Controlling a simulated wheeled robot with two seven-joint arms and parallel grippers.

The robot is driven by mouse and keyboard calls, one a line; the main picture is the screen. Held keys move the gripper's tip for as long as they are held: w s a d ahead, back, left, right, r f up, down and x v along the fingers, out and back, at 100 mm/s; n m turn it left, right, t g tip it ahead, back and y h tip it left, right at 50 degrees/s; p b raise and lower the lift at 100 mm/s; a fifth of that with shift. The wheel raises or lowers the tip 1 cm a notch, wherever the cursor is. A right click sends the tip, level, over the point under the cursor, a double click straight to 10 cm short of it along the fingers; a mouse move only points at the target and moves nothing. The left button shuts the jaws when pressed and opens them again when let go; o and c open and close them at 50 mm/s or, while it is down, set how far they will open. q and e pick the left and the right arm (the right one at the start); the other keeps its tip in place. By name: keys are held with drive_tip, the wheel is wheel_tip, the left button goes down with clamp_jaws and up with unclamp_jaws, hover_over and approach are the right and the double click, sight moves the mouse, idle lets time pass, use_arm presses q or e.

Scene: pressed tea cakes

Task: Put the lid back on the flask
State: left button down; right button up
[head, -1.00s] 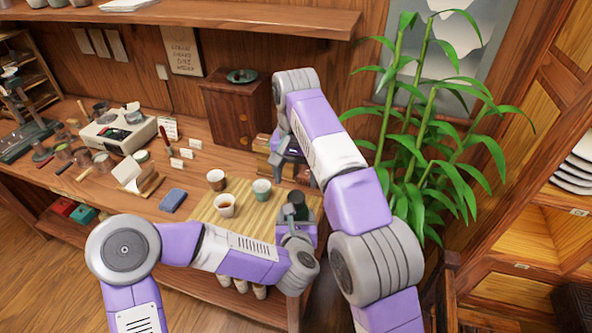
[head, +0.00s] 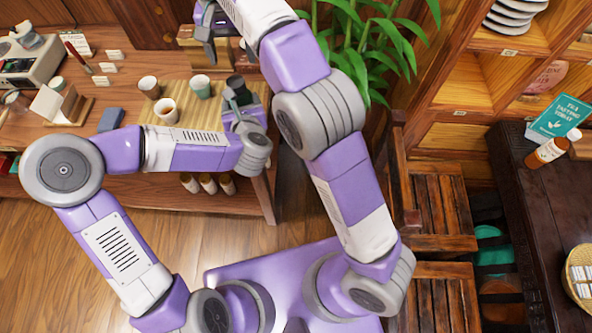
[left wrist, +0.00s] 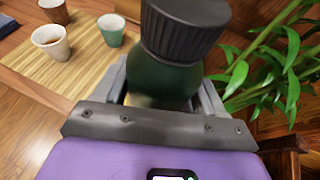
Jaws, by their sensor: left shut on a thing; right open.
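The flask is dark green with a ribbed black lid. In the left wrist view the flask body (left wrist: 160,80) stands between the fingers of my left gripper (left wrist: 165,100), which is shut on it. The black lid (left wrist: 185,28) sits at the flask's top; I cannot tell whether it is fully seated. In the head view the dark lid (head: 236,82) shows above my left gripper (head: 240,98), at the right end of the bamboo mat (head: 185,95).
A green cup (head: 201,87), a brown cup (head: 149,87) and a white cup of tea (head: 166,110) stand on the mat left of the flask. A blue block (head: 111,120) lies farther left. A leafy bamboo plant (head: 365,45) rises to the right.

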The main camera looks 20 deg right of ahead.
drive_tip(key=w+d+f+m+t, duration=0.25)
drive_tip(key=w+d+f, duration=0.45)
drive_tip(key=d+f, duration=0.45)
drive_tip(key=s+d+f+t+y, duration=0.1)
drive_tip(key=s+d+f+t, duration=0.15)
drive_tip(key=f, duration=1.05)
drive_tip(key=s+a+f+n+g+y, duration=0.1)
drive_tip(key=s+f+n+g+y, duration=0.15)
drive_tip(key=s+f, duration=1.4)
drive_tip(key=s+a+f+g, duration=0.1)
drive_tip(key=s+a+f, duration=0.1)
drive_tip(key=s, duration=0.4)
drive_tip(key=s+a+f+g, duration=0.1)
drive_tip(key=s+a+f, duration=0.1)
drive_tip(key=s+f, duration=0.2)
drive_tip(key=s, duration=0.2)
drive_tip(key=shift+s+f+y, duration=0.25)
drive_tip(key=shift+s+y, duration=0.1)
